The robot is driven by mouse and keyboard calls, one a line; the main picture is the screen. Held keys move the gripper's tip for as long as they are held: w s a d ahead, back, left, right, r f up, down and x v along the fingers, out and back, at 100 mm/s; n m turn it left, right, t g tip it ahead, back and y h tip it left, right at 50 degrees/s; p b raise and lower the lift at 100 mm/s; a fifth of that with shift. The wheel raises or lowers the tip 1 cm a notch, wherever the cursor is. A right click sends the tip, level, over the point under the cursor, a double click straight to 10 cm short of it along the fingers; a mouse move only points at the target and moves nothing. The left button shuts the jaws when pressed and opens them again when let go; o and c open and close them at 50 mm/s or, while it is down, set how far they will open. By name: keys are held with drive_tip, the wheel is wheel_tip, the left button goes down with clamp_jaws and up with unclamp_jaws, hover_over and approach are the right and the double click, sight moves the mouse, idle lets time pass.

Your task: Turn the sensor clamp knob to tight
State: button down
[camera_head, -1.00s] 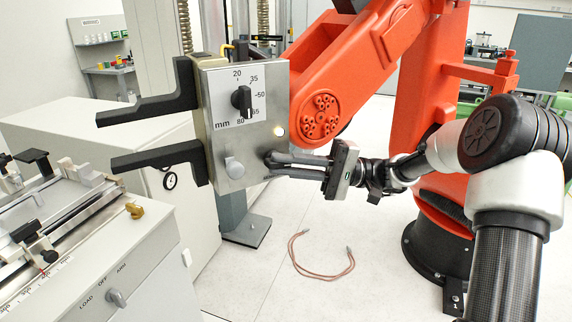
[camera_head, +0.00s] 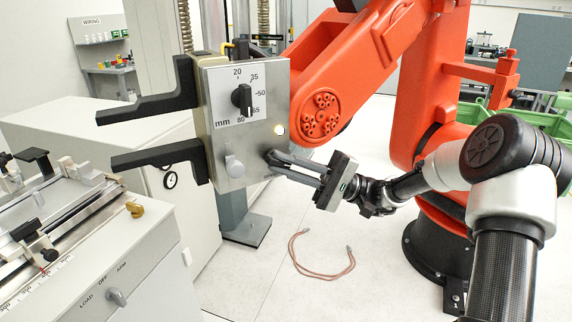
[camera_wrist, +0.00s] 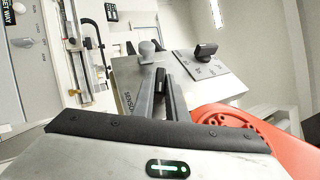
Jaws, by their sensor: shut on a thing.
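A metal clamp box (camera_head: 222,130) with two black jaws stands at the centre left of the head view. My gripper (camera_head: 272,157) reaches its lower right edge from the right, with the fingers slanting down to the right. In the wrist view my gripper (camera_wrist: 163,88) is shut on a small black knob (camera_wrist: 160,84), beside lettering that seems to start "SENSOR". The fingers hide this knob in the head view, and I cannot read its setting.
The box also carries a black dial knob (camera_head: 242,98) with a mm scale and a grey knob (camera_head: 235,166). A large orange robot arm (camera_head: 345,75) is close behind my gripper. A reddish cable (camera_head: 322,272) lies on the floor. A bench with a LOAD/OFF/ARM switch (camera_head: 117,297) stands at lower left.

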drive_tip(key=c, duration=1.8)
unclamp_jaws()
drive_tip(key=shift+w, duration=0.1)
drive_tip(key=shift+o, duration=0.2)
drive_tip(key=b+v, duration=0.1)
drive_tip(key=v, duration=1.6)
drive_tip(key=shift+d, duration=0.2)
